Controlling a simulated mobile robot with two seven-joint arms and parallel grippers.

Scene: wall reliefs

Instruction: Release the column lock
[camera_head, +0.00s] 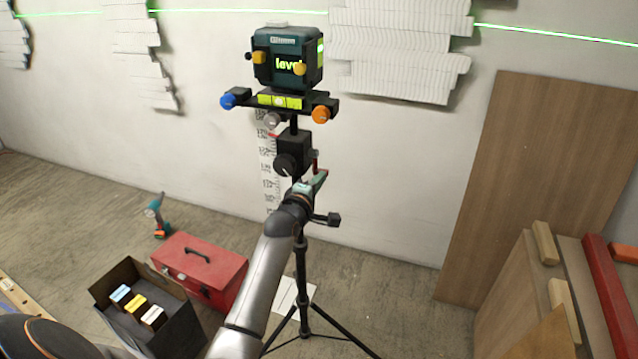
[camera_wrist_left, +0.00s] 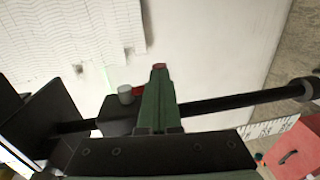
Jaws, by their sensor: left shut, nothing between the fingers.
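The laser level (camera_head: 288,58) sits atop a tripod, its screen reading "level". Under it are a levelling base with a blue knob (camera_head: 228,101) and an orange knob (camera_head: 321,115), then a black geared block (camera_head: 293,150). Beside the column is a small red lever (camera_head: 316,166) with a grey knob (camera_head: 314,154). In the left wrist view the grey knob (camera_wrist_left: 125,94) and red lever (camera_wrist_left: 139,90) are left of my fingers, the lever partly hidden by them. My left gripper (camera_head: 321,177) is shut and empty, close to the lever; contact is unclear. My right gripper is out of view.
The tripod legs (camera_head: 303,318) spread on the floor. A red toolbox (camera_head: 201,273), an open black box (camera_head: 150,310) and a drill (camera_head: 157,216) lie left. A wooden panel (camera_head: 530,190) leans at right. Free wall space shows right of the tripod.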

